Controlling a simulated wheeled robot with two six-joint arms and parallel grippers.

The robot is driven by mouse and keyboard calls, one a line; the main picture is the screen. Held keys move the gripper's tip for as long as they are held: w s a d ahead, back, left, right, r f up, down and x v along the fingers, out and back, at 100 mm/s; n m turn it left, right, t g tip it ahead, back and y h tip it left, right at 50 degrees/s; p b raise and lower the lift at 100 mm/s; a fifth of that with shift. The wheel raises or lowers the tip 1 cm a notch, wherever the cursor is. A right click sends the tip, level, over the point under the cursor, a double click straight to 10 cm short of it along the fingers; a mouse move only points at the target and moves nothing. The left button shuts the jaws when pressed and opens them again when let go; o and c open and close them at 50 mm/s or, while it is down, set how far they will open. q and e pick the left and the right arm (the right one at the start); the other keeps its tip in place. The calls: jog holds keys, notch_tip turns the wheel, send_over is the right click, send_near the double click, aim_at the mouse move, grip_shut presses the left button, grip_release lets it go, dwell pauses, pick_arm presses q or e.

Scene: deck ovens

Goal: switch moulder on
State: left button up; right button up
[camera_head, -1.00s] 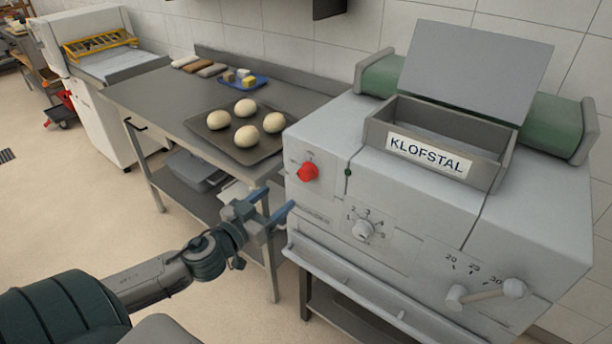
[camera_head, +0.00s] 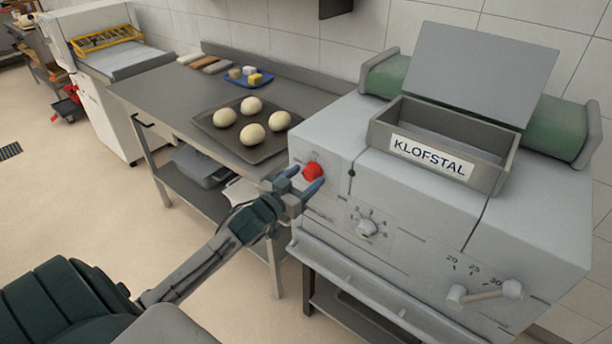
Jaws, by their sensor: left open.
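The moulder (camera_head: 400,200) is a large light-grey machine on the right, with an open hopper marked KLOFSTAL on top. A red round knob (camera_head: 313,171) sits on the left part of its front. Below it are a numbered dial (camera_head: 366,228) and a lever (camera_head: 485,292) on a scale. My left gripper (camera_head: 303,182) is open, with its blue fingertips close to the red knob, just below and left of it. I cannot tell whether they touch it. My right gripper is not in view.
A grey steel table (camera_head: 165,98) stands left of the moulder. On it are a dark tray (camera_head: 232,150) with several dough balls and a blue tray (camera_head: 262,80) with blocks. A white machine (camera_head: 100,120) stands further left.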

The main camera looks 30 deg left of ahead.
pick_arm(q)
jog(key=shift+w, duration=0.45)
jog(key=shift+d, duration=0.1)
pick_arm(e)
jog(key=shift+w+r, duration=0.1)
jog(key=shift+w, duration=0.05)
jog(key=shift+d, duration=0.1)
pick_arm(q)
jog(key=c, duration=1)
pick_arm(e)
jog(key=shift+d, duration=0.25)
